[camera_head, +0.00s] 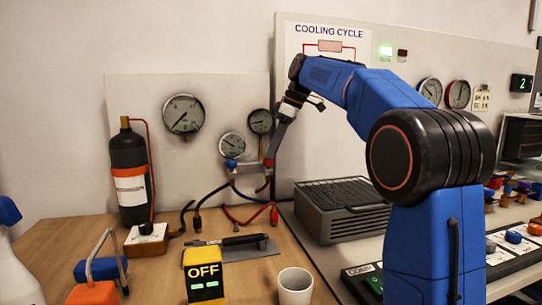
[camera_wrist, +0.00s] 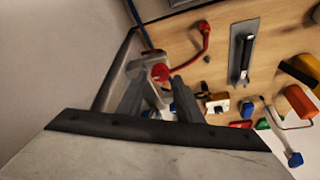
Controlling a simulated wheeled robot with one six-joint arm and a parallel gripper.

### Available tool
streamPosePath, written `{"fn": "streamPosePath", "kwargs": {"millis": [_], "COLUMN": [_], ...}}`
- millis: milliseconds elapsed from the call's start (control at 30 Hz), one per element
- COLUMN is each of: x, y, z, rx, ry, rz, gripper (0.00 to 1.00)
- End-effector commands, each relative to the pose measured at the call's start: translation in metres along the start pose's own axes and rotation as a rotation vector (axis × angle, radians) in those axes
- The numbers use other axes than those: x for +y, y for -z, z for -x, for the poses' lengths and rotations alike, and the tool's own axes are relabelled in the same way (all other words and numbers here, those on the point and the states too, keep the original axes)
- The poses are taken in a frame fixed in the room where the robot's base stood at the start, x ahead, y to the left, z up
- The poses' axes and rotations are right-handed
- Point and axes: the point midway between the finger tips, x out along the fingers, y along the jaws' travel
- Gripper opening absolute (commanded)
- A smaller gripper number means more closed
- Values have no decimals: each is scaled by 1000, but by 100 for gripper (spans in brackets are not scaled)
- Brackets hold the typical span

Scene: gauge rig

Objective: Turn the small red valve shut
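The small red valve (camera_head: 268,162) is a knob at the right end of the grey gauge manifold (camera_head: 247,168), below two small gauges. My gripper (camera_head: 272,150) reaches down to it from the upper right and partly covers it in the head view. In the wrist view the red valve (camera_wrist: 160,73) shows between and just beyond the fingertips of my gripper (camera_wrist: 155,82). The fingers stand apart with a gap around the knob. I cannot tell whether either finger touches it. A blue valve (camera_head: 231,163) sits at the manifold's left end.
Red, blue and black hoses (camera_head: 232,205) hang below the manifold. A black cylinder (camera_head: 128,175) stands to the left, and a grey finned box (camera_head: 340,208) to the right. A trowel (camera_head: 235,244), a yellow OFF meter (camera_head: 203,275) and a white cup (camera_head: 295,286) are on the table.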

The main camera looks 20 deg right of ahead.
Motion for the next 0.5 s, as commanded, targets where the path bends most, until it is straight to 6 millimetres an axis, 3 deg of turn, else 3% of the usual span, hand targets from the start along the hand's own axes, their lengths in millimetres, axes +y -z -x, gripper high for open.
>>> {"fn": "streamPosePath", "kwargs": {"millis": [200,500], "x": [0,0], "y": [0,0], "z": [-23,-28], "rx": [0,0], "ry": [1,-1], "rz": [0,0], "gripper": [32,32]}}
